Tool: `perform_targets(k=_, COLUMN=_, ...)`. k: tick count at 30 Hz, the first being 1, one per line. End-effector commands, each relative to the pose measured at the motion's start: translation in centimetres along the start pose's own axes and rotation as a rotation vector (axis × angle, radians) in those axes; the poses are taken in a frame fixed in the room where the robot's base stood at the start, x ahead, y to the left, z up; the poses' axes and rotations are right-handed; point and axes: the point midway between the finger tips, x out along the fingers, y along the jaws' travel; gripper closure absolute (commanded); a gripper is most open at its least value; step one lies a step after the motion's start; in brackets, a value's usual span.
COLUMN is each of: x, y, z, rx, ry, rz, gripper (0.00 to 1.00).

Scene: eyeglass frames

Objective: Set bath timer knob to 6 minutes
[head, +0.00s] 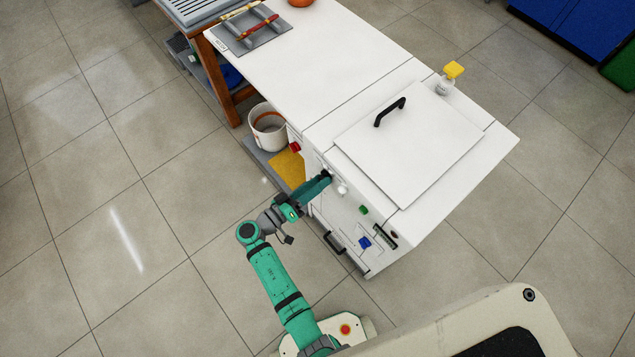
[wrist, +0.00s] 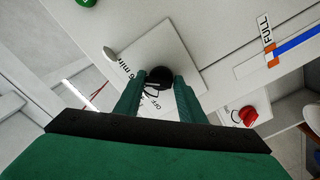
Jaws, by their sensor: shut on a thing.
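The bath timer knob (wrist: 160,74) is a round black knob on a white square dial plate (wrist: 188,50), with "OFF" and "min" lettering in the wrist view. My gripper (wrist: 160,90) has its two green fingers on either side of the knob, shut on it. In the head view my gripper (head: 322,182) reaches the front face of the white bath cabinet (head: 350,215). The fingers hide part of the dial, and I cannot tell which mark the knob points to.
A red knob (wrist: 247,116) and a blue level strip marked "FULL" (wrist: 300,42) are near the dial. A bucket (head: 268,128) stands left; the floor in front is clear.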

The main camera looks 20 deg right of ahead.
Motion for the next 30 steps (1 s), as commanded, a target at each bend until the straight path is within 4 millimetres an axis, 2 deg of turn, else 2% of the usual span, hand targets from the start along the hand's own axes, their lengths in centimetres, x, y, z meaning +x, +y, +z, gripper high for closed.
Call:
perform_targets(k=1, x=0.13, y=0.48, z=0.12, rx=0.024, ry=-0.004, rz=0.015, gripper=0.86)
perform_targets(k=9, x=0.23, y=0.5, z=0.26, rx=0.108, ry=-0.006, rz=0.017, gripper=0.86)
perform_targets(k=24, x=0.42, y=0.58, z=0.4, rx=0.125, ry=-0.009, rz=0.021, gripper=0.86)
perform_targets(k=25, x=0.43, y=0.58, z=0.41, rx=0.125, ry=-0.009, rz=0.021, gripper=0.62)
perform_targets(k=26, x=0.44, y=0.58, z=0.4, rx=0.125, ry=-0.009, rz=0.021, gripper=0.54)
perform_targets(k=27, x=0.43, y=0.56, z=0.4, rx=0.125, ry=-0.009, rz=0.02, gripper=0.49)
perform_targets(k=30, x=0.33, y=0.43, z=0.37, rx=0.124, ry=-0.008, rz=0.016, gripper=0.49)
